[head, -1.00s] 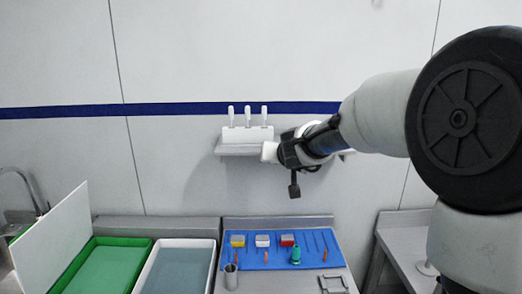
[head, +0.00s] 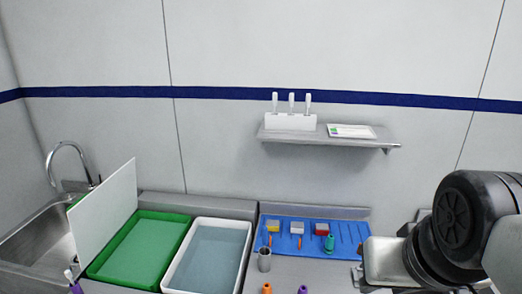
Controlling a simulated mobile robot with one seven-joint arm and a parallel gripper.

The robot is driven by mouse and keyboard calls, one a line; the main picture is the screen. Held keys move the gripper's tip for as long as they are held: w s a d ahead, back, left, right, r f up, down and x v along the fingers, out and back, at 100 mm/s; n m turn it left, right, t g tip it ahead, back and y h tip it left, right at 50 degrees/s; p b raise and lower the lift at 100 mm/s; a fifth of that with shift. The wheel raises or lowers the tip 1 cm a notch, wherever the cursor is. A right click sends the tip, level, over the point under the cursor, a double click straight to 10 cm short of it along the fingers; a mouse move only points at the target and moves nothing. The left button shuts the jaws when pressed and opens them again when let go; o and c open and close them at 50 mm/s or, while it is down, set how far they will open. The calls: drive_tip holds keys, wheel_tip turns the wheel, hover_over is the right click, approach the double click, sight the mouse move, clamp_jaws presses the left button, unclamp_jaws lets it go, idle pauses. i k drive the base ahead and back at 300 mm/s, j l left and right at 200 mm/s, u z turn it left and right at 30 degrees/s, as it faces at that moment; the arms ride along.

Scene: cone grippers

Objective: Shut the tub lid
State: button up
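The green tub (head: 187,232) stands at the lower left of the head view, with a flat green inside. A white panel, which looks like its lid (head: 106,208), stands raised and leaning slightly outward along the tub's left side, so the tub is open. I cannot make out a hinge. My arm (head: 455,220) shows only at the lower right, well away from the tub. My gripper's fingers cannot be seen.
A white tub (head: 247,234) with bluish contents stands right of the green one. A blue mat (head: 345,237) holds small blocks and tools. A metal cup (head: 264,259) stands before it. A sink (head: 35,240) is at far left. A shelf (head: 335,139) is above.

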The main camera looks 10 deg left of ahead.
sight(94, 219)
drive_tip(key=k+j, duration=0.1)
drive_tip(key=j, duration=1.55)
drive_tip(key=k+j, duration=0.15)
drive_tip(key=j, duration=1.5)
drive_tip(key=k+j, duration=0.15)
drive_tip(key=j, duration=0.7)
drive_tip(key=i+j, duration=0.2)
drive_tip(key=i, duration=0.3)
